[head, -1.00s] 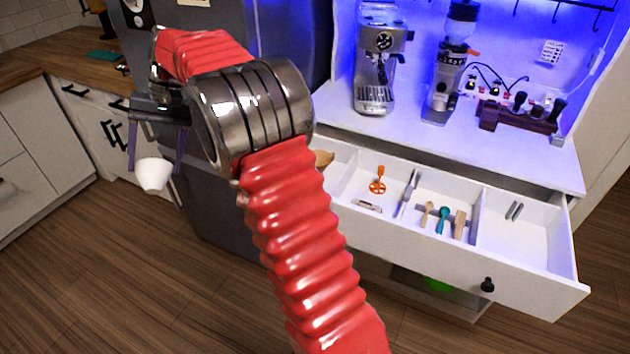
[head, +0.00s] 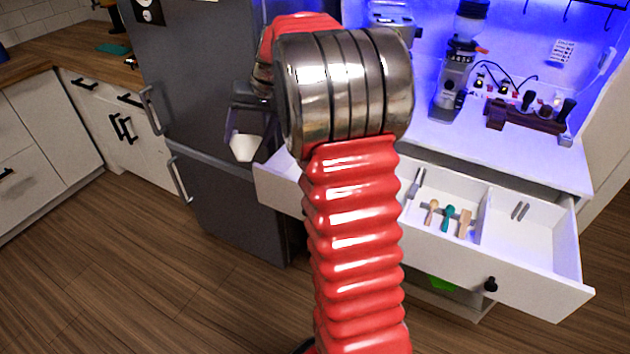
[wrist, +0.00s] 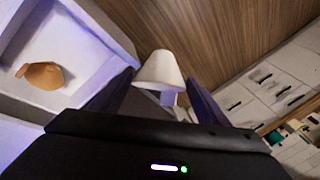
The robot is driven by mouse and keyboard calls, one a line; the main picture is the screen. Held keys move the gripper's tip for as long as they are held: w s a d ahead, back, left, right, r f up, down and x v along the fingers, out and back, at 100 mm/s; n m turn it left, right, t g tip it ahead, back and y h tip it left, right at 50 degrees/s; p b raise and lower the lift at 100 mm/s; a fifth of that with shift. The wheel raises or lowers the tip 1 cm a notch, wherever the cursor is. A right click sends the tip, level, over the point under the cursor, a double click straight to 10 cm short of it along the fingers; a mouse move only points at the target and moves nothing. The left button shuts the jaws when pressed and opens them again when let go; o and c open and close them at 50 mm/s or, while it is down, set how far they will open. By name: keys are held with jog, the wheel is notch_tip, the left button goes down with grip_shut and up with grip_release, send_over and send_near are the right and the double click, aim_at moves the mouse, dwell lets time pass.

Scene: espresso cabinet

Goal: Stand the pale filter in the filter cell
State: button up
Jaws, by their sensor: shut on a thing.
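The pale filter (head: 244,149) is a white cone-like cup, held with its wide end up in the head view. My gripper (head: 245,156) is shut on it, left of the open drawer (head: 535,290). In the wrist view the pale filter (wrist: 161,71) sits between the two dark fingers of my gripper (wrist: 160,80). Beside it, to the left, is a white drawer compartment (wrist: 88,65) with a tan, folded filter-like piece (wrist: 42,75) lying in it. My arm hides that compartment's contents in the head view.
Other compartments hold a wooden-handled tool (head: 431,212), a teal tool (head: 448,217), a brush-like piece (head: 465,223) and grey rods (head: 520,211). The grinder (head: 452,85) stands on the counter above. The dark fridge (head: 205,110) is behind my gripper. Floor is clear at left.

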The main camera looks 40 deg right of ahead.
jog(key=s+d+f+n+t, duration=0.1)
jog(key=s+d+f+n, duration=0.2)
jog(key=d, duration=0.4)
jog(key=s+d+f+n+t, duration=0.1)
jog(key=s+d+n+t, duration=0.1)
jog(key=s+d, duration=0.4)
jog(key=w+d+f+n+t+y, duration=0.1)
jog(key=d+f+n+t+y, duration=0.1)
jog(key=f+n, duration=0.4)
jog(key=shift+d+f+n+t+y, duration=0.4)
jog(key=shift+d+y, duration=0.3)
jog(key=shift+d, duration=0.5)
notch_tip(320, 180, down, 6)
jog(key=shift+f, duration=0.15)
jog(key=shift+f, duration=1.9)
